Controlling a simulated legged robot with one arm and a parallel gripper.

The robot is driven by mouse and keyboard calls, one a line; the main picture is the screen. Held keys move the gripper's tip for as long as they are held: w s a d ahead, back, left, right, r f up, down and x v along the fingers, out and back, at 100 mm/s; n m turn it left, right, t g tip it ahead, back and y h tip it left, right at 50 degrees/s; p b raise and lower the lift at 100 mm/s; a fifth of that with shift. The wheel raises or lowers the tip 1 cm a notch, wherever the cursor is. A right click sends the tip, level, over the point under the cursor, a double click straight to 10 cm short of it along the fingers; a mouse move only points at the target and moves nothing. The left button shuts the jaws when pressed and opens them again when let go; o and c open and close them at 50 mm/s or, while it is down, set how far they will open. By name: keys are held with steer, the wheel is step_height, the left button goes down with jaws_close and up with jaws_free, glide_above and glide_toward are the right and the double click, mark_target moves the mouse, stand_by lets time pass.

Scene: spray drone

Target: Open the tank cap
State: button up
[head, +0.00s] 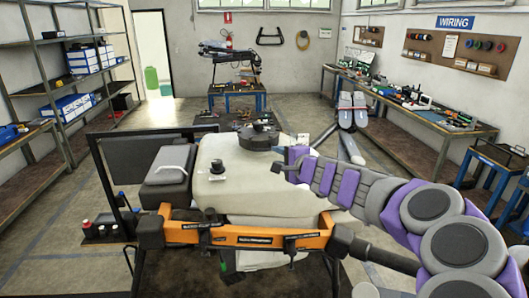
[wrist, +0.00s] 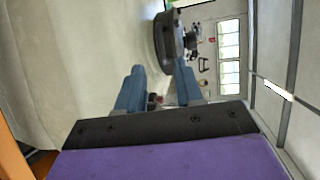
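The white tank (head: 258,188) sits on the drone's orange frame. The large black tank cap (head: 252,136) is on its top at the back, seated as far as I can see. My gripper reaches in from the right over the tank, near the cap but apart from it in the head view. In the wrist view, which is turned sideways, the tank wall (wrist: 85,60) fills the left and the cap (wrist: 163,38) shows at the top, beyond the fingertips. My gripper (wrist: 160,66) has its two blue fingers spread, with nothing seen between them.
A smaller black cap (head: 217,167) stands on the tank's front left. A grey box (head: 166,165) is left of the tank. The orange frame (head: 240,238) runs along the front. A workbench (head: 420,118) lines the right wall and shelves (head: 65,100) the left.

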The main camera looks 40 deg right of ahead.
mark_target(263, 150)
steer(key=x, duration=0.9)
steer(key=shift+a, duration=0.15)
steer(key=shift+c, duration=0.3)
jaws_close()
stand_by(0.8)
